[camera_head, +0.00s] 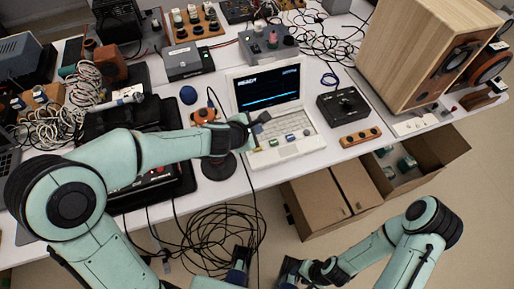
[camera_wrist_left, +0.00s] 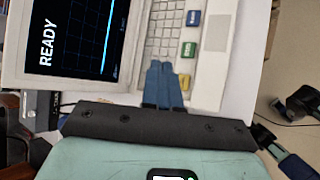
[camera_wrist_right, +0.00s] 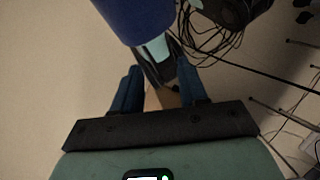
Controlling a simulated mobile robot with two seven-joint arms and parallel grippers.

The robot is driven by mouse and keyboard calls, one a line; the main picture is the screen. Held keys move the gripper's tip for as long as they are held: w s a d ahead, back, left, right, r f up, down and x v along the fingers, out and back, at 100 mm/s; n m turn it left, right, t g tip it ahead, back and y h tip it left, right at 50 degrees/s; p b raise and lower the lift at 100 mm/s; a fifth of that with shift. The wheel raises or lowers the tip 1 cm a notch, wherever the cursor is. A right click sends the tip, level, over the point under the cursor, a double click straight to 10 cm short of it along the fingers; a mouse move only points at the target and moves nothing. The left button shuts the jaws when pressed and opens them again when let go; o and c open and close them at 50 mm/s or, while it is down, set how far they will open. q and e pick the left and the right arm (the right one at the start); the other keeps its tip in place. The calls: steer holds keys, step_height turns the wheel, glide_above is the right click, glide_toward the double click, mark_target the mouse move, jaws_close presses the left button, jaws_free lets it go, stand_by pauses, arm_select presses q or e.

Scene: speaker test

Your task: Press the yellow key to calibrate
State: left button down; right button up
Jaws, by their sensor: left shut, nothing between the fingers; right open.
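The white laptop (camera_head: 265,90) stands open on the table, its dark screen reading READY with a blue trace. Its keyboard carries a yellow key (camera_head: 273,143), a green key (camera_head: 289,138) and a blue key (camera_head: 306,132). In the left wrist view the yellow key (camera_wrist_left: 184,80) lies just right of my left gripper (camera_wrist_left: 160,66), below the green key. My left gripper (camera_head: 262,117) is shut and empty above the keyboard's left part; contact with the keys cannot be told. My right gripper (camera_wrist_right: 159,78) is open and empty, low in front of the table.
A large wooden speaker (camera_head: 420,50) stands at the right. A black box with a knob (camera_head: 343,104) and a wooden strip (camera_head: 360,137) lie right of the laptop. An open cardboard box (camera_head: 335,190) sits below the table edge. Loose cables (camera_head: 215,235) hang in front.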

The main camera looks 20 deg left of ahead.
mark_target(255, 150)
arm_select(q)
step_height(255, 150, down, 7)
steer(key=b, duration=0.6)
steer(key=shift+r, duration=0.2)
steer(key=shift+f, duration=0.15)
arm_select(e)
steer(key=w+f+t, duration=0.1)
steer(key=w+f, duration=0.3)
steer(key=f, duration=0.2)
steer(key=shift+d+f+t, duration=0.15)
steer(key=shift+d+t, duration=0.15)
steer(key=shift+d, duration=0.15)
arm_select(q)
steer(key=shift+f, duration=0.1)
steer(key=shift+f+b, duration=0.35)
steer(key=shift+b, duration=0.2)
arm_select(e)
steer(key=shift+f, duration=0.4)
